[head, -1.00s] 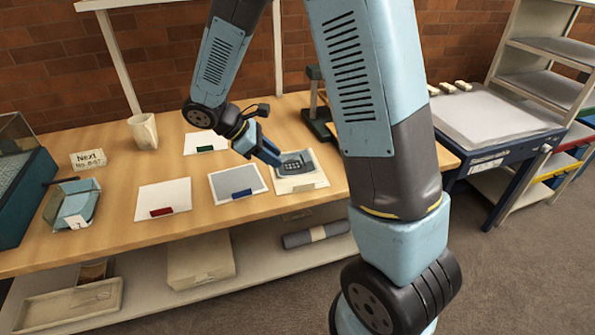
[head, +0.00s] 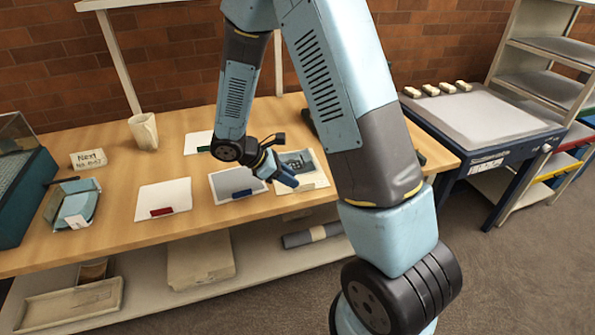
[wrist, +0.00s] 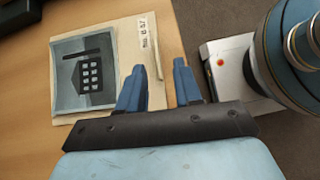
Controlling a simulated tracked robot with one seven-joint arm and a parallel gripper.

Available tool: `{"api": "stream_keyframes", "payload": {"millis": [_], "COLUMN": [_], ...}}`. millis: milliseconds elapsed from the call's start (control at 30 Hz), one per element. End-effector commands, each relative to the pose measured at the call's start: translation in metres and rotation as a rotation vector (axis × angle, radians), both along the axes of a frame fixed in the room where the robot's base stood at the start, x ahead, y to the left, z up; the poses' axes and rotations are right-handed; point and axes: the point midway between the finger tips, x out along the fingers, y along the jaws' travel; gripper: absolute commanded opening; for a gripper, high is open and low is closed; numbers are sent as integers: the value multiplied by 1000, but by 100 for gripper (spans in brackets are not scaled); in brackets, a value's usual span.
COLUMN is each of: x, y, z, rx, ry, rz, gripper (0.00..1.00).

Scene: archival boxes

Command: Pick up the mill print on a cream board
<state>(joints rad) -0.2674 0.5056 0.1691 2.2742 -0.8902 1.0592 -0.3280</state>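The mill print on its cream board (head: 315,165) lies flat at the right end of the row of boards on the wooden bench. In the wrist view the cream board (wrist: 120,33) carries a grey picture of a dark building with windows, and a small number label. A cream tab stands along its edge between my finger lines. My gripper (head: 291,184) is low over the board's front edge in the head view. The wrist view shows my gripper (wrist: 160,85) open, its two blue fingers apart with nothing clearly held. My arm hides part of the board in the head view.
A board with a blue tab (head: 234,180) lies just left, one with a red tab (head: 165,192) farther left, and one with a green tab (head: 195,143) behind.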

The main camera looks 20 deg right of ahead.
Motion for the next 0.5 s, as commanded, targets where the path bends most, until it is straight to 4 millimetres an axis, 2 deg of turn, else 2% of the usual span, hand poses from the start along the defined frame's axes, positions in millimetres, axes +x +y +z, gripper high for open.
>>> {"api": "stream_keyframes", "payload": {"millis": [300,500], "x": [2,1], "y": [-27,-38], "z": [-25,-36], "rx": [-1,-1], "ry": [2,1], "rz": [-2,-2], "gripper": [34,34]}}
